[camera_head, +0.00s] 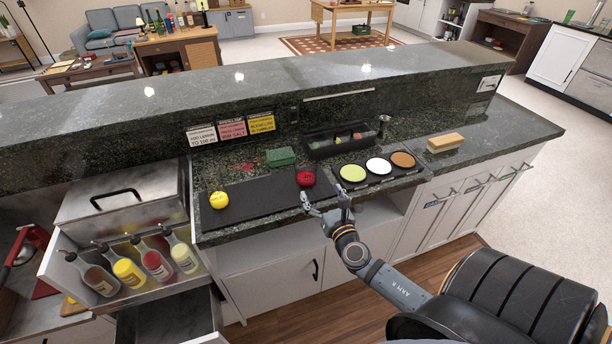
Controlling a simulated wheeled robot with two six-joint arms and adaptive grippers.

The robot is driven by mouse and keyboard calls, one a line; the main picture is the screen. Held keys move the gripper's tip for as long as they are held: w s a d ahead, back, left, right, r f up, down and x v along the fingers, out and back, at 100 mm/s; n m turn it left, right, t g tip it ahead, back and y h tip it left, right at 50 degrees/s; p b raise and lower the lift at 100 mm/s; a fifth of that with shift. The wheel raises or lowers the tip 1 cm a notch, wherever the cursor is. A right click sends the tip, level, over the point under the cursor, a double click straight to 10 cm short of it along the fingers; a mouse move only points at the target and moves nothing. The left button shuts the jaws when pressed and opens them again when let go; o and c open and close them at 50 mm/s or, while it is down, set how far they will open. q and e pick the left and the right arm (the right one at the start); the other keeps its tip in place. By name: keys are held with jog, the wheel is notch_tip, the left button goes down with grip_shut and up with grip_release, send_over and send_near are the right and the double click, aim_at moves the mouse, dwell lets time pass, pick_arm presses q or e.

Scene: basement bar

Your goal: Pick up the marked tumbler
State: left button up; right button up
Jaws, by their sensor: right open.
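A small clear glass, seemingly a tumbler, with red in its lower part (305,176) stands at the right end of the black mat (262,197) on the counter. No mark on it can be made out at this size. My right gripper (324,194) is open and empty, just in front of and slightly right of the glass, near the counter's front edge. Its fingers point toward the counter and look apart from the glass. My left gripper is not in view.
A three-dish tray (366,182) is right of the glass, with a black caddy (318,150) behind. A green block (281,157) and yellow lemon (219,200) lie to the left. A steel jigger (384,123) and brown block (445,142) are farther right. The raised bar ledge bounds the back.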

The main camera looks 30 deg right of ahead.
jog(key=shift+w+a+f+n+y, duration=0.2)
jog(key=shift+n+y, duration=0.1)
jog(key=shift+n, duration=0.5)
send_near(302, 167)
jog(key=shift+w+d+r+p, duration=0.2)
jog(key=shift+w+p, duration=0.2)
jog(key=shift+w, duration=0.3)
jog(key=w, duration=0.3)
jog(key=w+d, duration=0.1)
jog(key=w, duration=0.1)
jog(key=shift+w+f, duration=0.2)
jog(key=shift+w, duration=0.1)
jog(key=shift+s, duration=0.1)
jog(key=shift+s+r, duration=0.1)
jog(key=shift+c, duration=1.2)
jog(key=c, duration=1.3)
jog(key=shift+o, duration=0.2)
jog(key=shift+r, duration=0.1)
